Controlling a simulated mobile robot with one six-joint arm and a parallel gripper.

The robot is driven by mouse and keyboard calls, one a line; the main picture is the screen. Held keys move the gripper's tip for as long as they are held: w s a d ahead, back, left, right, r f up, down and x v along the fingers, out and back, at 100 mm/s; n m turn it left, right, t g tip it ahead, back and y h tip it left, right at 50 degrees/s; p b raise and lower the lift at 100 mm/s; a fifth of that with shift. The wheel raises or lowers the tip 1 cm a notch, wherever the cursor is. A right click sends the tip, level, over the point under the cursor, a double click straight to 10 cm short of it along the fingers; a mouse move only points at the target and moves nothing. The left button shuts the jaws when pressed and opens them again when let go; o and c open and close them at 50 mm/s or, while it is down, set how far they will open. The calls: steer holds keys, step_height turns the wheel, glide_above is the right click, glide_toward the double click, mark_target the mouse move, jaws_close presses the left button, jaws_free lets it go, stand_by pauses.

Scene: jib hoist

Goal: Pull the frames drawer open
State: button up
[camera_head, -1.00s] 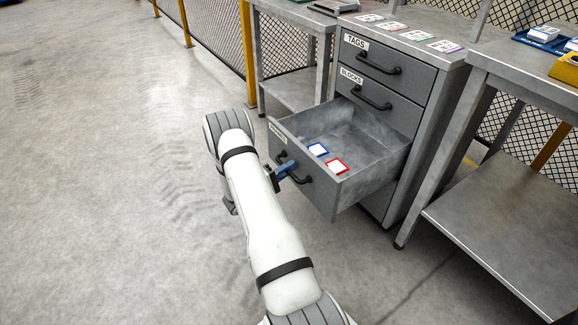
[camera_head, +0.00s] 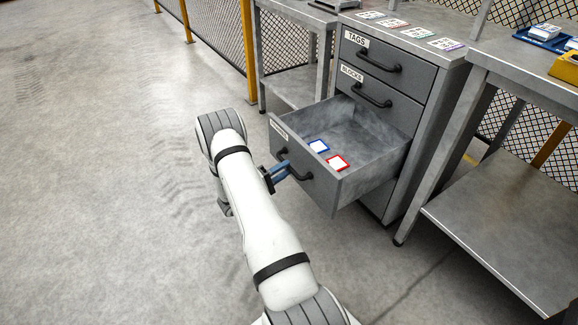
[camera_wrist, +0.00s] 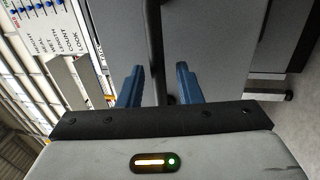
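The tags drawer (camera_head: 385,68) and blocks drawer (camera_head: 378,97) above are shut. Cards (camera_head: 394,23) lie on the cabinet top. A steel table (camera_head: 510,215) stands close on the right, another bench (camera_head: 290,85) behind. The floor (camera_head: 110,170) on the left is clear.

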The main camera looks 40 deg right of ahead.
steer(key=v, duration=0.5)
steer(key=shift+f+p, duration=0.1)
steer(key=shift+p, duration=0.3)
